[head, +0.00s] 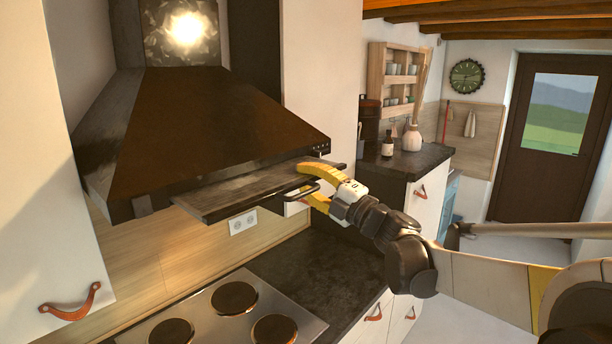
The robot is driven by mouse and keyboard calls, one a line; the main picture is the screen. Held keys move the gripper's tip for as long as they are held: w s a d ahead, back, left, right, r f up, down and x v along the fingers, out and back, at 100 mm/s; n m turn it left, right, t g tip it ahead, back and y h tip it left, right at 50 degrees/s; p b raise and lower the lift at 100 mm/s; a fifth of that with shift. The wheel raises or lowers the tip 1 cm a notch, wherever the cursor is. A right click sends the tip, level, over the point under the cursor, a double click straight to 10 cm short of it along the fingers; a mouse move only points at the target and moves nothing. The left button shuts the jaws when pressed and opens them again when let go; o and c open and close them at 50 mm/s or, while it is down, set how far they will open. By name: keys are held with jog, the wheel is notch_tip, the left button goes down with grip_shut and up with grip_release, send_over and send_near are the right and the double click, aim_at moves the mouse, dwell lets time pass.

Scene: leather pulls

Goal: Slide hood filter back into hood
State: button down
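The dark range hood (200,128) hangs on the wall at the left of the head view. Its flat filter (243,190) sticks out from under the hood's front edge like a drawer. A dark bar handle (300,189) is on the filter's front edge. My gripper (306,184), with yellow fingers, is at the handle's right part, one finger above and one below it. The fingers look spread around the handle. Whether they touch it cannot be told.
Below is a cooktop (228,312) with several round plates, set in a dark counter (318,268). A side counter (425,160) holds a bottle (387,145) and a vase (412,138). Cabinet doors with leather pulls stand left and right. Open floor lies toward the door (550,130).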

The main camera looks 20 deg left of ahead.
jog(key=c, duration=1.5)
grip_release()
jog(key=shift+s+d+b, duration=0.15)
jog(key=shift+s+d, duration=0.55)
jog(key=shift+d, duration=1.2)
jog(key=shift+s+d+b, duration=0.15)
jog(key=shift+s+d, duration=0.55)
jog(key=shift+d, duration=1.2)
jog(key=shift+s+d+b, duration=0.15)
jog(key=shift+s+d, duration=0.55)
jog(key=shift+d, duration=1.2)
